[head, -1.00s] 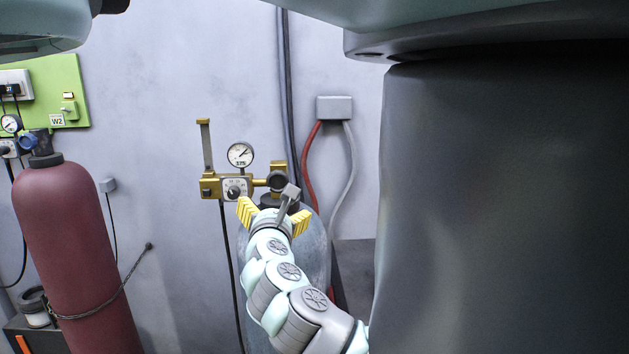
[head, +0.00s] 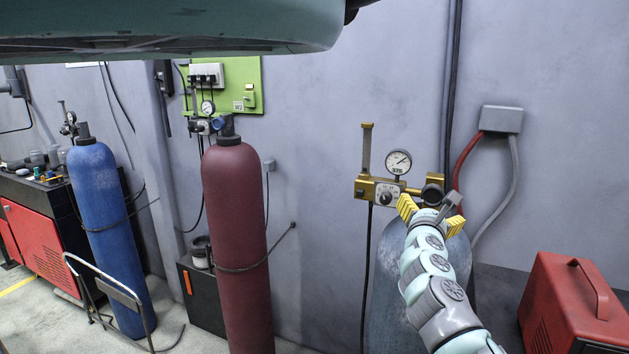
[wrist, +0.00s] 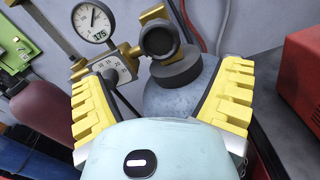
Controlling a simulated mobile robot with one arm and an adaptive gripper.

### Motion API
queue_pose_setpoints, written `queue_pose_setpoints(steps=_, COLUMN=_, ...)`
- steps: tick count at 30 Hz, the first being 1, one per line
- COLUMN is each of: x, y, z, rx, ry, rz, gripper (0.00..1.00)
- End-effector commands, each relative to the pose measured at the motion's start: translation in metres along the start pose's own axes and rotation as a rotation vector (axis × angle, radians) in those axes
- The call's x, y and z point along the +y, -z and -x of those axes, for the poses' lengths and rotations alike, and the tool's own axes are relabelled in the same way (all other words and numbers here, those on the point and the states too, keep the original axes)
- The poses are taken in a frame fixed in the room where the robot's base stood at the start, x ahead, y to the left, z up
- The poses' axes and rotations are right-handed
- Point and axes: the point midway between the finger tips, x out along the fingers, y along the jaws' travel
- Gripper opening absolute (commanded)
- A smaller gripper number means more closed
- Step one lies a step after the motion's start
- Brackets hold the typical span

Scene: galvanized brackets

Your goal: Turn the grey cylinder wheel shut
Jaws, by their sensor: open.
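The grey cylinder (head: 383,290) stands against the wall, partly hidden behind my arm. Its dark round wheel (head: 433,191) sits at the top beside a brass regulator (head: 378,188) with a white gauge (head: 398,162). In the wrist view the wheel (wrist: 160,40) faces me above the dark collar (wrist: 177,70) of the cylinder. My gripper (head: 431,214) is open, its yellow ridged fingers spread wide in front of the cylinder top. In the wrist view the gripper (wrist: 164,88) has nothing between its fingers; the wheel is beyond the tips, apart from them.
A maroon cylinder (head: 236,230) and a blue cylinder (head: 103,220) stand to the left. A red box (head: 575,305) is at the right. Red and grey cables hang from a wall box (head: 502,119). A folded metal frame (head: 115,292) stands on the floor at the left.

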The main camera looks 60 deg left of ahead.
Motion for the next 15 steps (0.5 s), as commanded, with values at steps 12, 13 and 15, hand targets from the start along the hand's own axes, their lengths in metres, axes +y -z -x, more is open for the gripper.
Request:
queue_pose_setpoints(steps=12, x=0.002, y=0.001, z=-0.035, rx=-0.001, ry=-0.001, rz=-0.004, gripper=0.91)
queue_pose_setpoints(steps=13, x=0.001, y=0.001, z=-0.038, rx=-0.001, ry=0.002, rz=-0.003, gripper=0.91)
queue_pose_setpoints(steps=15, x=-0.001, y=0.001, z=-0.044, rx=-0.001, ry=0.005, rz=-0.001, gripper=0.91)
